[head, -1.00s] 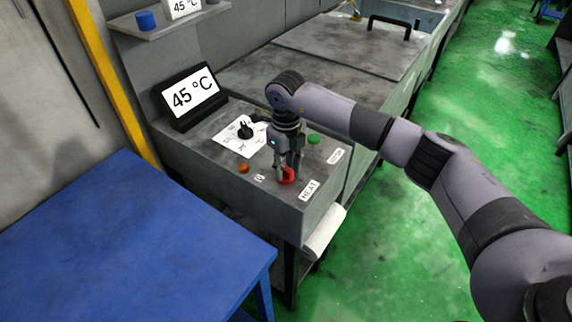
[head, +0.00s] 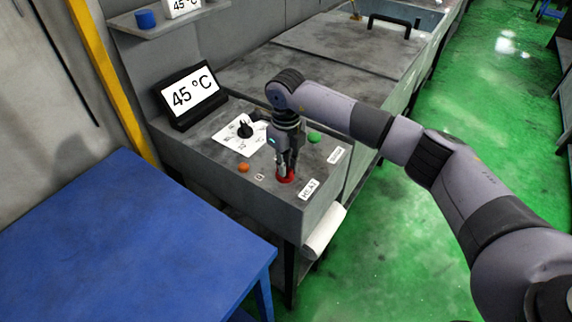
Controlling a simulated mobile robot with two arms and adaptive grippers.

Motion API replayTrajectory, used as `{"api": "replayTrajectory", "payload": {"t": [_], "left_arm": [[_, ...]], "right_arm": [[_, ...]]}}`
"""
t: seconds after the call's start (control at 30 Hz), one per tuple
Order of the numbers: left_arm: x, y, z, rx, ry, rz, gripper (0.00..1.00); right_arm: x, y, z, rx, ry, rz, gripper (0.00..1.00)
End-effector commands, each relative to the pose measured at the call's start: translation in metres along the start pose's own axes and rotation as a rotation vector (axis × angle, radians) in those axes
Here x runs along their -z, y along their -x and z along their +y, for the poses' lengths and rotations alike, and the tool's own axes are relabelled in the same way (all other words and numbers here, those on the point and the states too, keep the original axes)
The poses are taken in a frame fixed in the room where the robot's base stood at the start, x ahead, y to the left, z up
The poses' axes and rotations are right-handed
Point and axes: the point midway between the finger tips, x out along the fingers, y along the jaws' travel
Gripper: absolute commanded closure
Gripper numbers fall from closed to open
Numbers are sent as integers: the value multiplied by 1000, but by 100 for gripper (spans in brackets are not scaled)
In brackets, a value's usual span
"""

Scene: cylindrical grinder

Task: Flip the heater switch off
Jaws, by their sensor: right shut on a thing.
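The red heater switch (head: 286,178) sits on the top of the grey control box (head: 200,150), beside the white HEAT label (head: 309,189). My right gripper (head: 286,170) points down over the switch and is shut on it, hiding part of it. Whether the switch stands on or off cannot be told. My left gripper is not in view.
A black display (head: 190,94) reads 45 °C. A black dial (head: 245,130) on a white plate, an orange button (head: 243,168) and a green button (head: 314,137) are close to my gripper. A blue table (head: 120,235) stands at the left.

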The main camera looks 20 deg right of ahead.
Motion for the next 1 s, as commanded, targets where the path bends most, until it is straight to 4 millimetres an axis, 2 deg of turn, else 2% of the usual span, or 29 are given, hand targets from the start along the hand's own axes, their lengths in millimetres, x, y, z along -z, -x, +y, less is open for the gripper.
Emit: {"api": "replayTrajectory", "payload": {"t": [0.27,0.6,1.0], "left_arm": [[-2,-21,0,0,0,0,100],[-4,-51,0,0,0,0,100],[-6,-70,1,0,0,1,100]], "right_arm": [[0,-3,-2,3,143,-2,100],[-1,-3,-3,3,436,-2,100],[-2,-1,-4,2,700,-2,100]]}}
